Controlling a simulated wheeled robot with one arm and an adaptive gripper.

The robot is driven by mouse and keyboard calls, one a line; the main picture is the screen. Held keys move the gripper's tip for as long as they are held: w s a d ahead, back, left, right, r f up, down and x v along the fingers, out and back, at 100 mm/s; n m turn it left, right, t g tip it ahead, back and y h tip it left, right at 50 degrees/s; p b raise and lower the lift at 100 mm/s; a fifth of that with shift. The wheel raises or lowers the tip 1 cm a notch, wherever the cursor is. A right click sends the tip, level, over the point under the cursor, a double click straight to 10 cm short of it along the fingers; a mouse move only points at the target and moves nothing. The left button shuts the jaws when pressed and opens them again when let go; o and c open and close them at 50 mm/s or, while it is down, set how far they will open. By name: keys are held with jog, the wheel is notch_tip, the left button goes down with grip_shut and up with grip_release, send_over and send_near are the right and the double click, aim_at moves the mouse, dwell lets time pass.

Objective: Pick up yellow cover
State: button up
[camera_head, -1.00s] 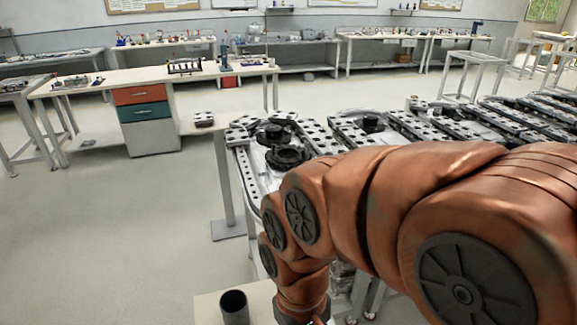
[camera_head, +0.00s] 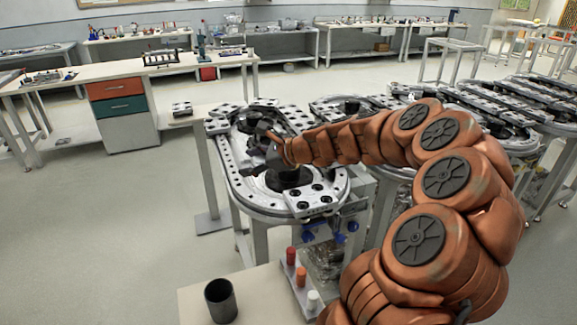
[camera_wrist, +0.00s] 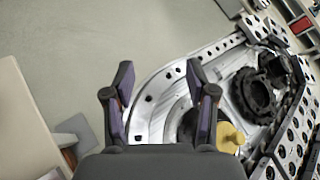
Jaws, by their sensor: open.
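The yellow cover (camera_wrist: 228,137) shows in the wrist view, at the lower right, just right of my gripper's right finger. It sits at the oval metal ring track (camera_wrist: 160,78), and the finger hides part of its surroundings. I cannot make out the cover in the head view. My gripper (camera_wrist: 158,82) is open and empty, its two dark fingers apart. In the head view my gripper (camera_head: 266,150) is over the near end of the ring track (camera_head: 232,180), close to the black round parts there.
A table in front holds a dark cup (camera_head: 221,300) and small red (camera_head: 291,255), orange (camera_head: 300,276) and white (camera_head: 313,299) cylinders. A black toothed ring (camera_wrist: 250,93) lies on the track. More tracks (camera_head: 480,105) stand to the right. The floor at left is clear.

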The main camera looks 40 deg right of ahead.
jog(key=d+f+m+t+h, duration=0.1)
jog(key=d+f+m+h, duration=0.15)
jog(key=d+m, duration=0.45)
jog(key=d+f+m+t+h, duration=0.1)
jog(key=d+f+m+h, duration=0.15)
jog(key=d, duration=0.85)
jog(key=shift+y, duration=0.4)
jog(key=shift+d+r+p+x, duration=0.1)
jog(key=shift+d+p+x, duration=0.05)
jog(key=shift+x, duration=1.05)
jog(key=shift+d+r+p+x, duration=0.1)
jog(key=shift+d+x, duration=0.1)
jog(key=shift+x, duration=1)
jog(key=shift+d+r+p+x, duration=0.1)
jog(key=shift+d+p+x, duration=0.05)
jog(key=shift+x, duration=1.85)
jog(key=shift+c, duration=0.4)
grip_shut()
